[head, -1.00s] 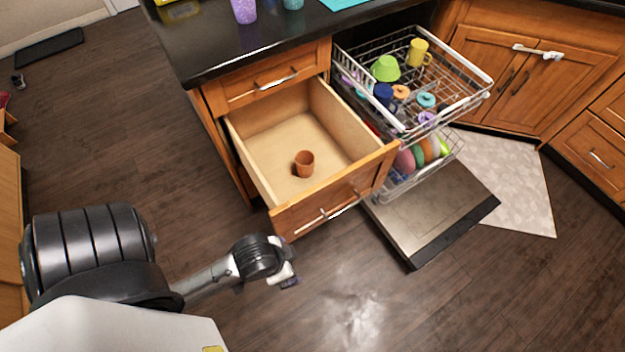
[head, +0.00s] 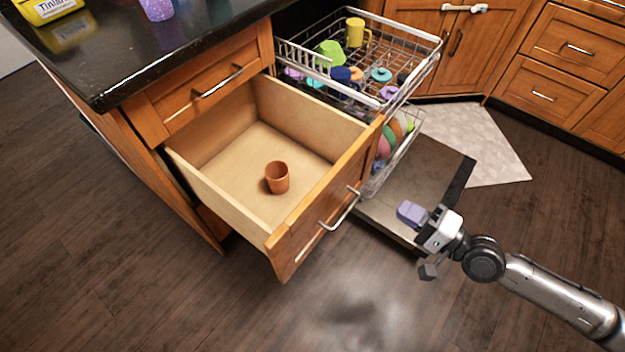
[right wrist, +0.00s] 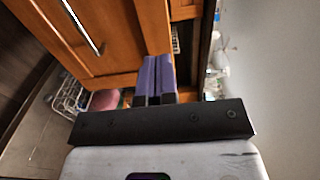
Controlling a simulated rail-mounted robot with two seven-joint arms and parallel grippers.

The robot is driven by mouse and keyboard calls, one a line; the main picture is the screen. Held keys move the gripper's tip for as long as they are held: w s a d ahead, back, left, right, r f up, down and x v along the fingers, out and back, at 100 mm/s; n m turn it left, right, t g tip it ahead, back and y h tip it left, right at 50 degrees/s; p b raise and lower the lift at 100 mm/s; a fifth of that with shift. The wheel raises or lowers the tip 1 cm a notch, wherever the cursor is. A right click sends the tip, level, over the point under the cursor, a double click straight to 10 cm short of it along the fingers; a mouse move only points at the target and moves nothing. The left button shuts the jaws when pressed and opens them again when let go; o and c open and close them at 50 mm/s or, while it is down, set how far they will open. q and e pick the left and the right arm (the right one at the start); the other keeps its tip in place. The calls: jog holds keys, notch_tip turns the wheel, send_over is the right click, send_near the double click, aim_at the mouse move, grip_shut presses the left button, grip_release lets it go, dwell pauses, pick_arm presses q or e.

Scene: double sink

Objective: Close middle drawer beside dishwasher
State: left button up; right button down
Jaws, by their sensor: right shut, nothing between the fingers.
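The middle drawer (head: 225,165) is pulled well out below a shut top drawer. Its wooden front with a metal bar handle (head: 340,208) faces the lower right. A small brown cup (head: 277,177) stands inside it. My right gripper (head: 410,213) is shut and empty, over the open dishwasher door, to the right of the drawer front and apart from it. In the right wrist view its purple fingers (right wrist: 155,78) are together, with a wooden front and bar handle (right wrist: 82,27) beyond. My left gripper is not in view.
The dishwasher door (head: 400,195) is down, with its racks (head: 365,60) of dishes pulled out, right beside the drawer. The shut top drawer (head: 215,85) and black countertop (head: 130,50) are above. The floor in front of the drawer is clear.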

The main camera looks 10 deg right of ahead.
jog(key=p, duration=0.4)
send_near(341, 170)
jog(key=x, duration=0.5)
jog(key=shift+w+a+f, duration=0.1)
jog(key=shift+w+f, duration=0.2)
jog(key=shift+x, duration=0.85)
jog(key=shift+w, duration=0.1)
